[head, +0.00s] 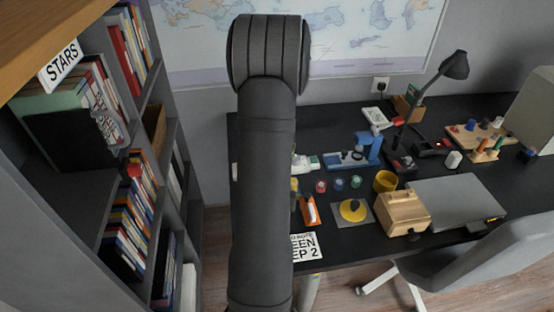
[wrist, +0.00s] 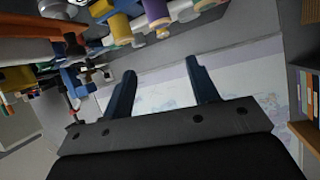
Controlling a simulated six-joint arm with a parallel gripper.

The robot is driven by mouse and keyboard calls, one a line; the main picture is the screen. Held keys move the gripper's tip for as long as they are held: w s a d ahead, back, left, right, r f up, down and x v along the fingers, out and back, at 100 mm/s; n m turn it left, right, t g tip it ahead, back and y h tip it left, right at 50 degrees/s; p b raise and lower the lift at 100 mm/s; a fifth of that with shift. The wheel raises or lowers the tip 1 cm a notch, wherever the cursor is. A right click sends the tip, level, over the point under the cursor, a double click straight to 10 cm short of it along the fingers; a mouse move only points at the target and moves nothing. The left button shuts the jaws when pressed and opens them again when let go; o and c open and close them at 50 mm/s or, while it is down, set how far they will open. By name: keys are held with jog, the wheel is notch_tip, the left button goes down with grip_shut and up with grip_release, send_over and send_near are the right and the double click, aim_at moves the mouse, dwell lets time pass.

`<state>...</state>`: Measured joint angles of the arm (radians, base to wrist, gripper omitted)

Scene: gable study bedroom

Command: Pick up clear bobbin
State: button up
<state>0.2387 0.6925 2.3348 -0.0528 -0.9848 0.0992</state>
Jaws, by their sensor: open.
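I cannot tell for sure which is the clear bobbin. My gripper (wrist: 161,68) shows in the wrist view with its two dark blue fingers apart and nothing between them. Several spool-like things, one with purple (wrist: 157,12), show past the fingertips at the top. In the head view my arm hides the gripper and part of the desk's left side.
A yellow cup (head: 385,181), a wooden box (head: 403,212), a blue machine (head: 368,148) and a grey laptop-like slab (head: 455,203) stand near the bobbins. A black lamp (head: 453,66) rises behind. A bookshelf (head: 150,80) stands left, a chair (head: 490,265) in front. The wall map (head: 330,35) is behind.

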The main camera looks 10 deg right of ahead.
jog(key=w+d+m+g, duration=0.35)
jog(key=w+d, duration=0.25)
jog(key=w, duration=0.3)
jog(key=w+d+m+g, duration=0.3)
jog(key=w+d+m, duration=0.2)
jog(key=w, duration=0.4)
jog(key=w+a+r+m+g+y, duration=0.25)
jog(key=a+r+m+g, duration=0.4)
jog(key=r+m, duration=0.35)
jog(key=shift+n+t, duration=0.3)
jog(key=shift+n, duration=0.45)
jog(key=f, duration=1.1)
jog(key=shift+a, duration=0.2)
notch_tip(320, 180, down, 5)
jog(key=shift+s+a+f, duration=0.1)
jog(key=shift+s, duration=0.05)
jog(key=c, duration=1)
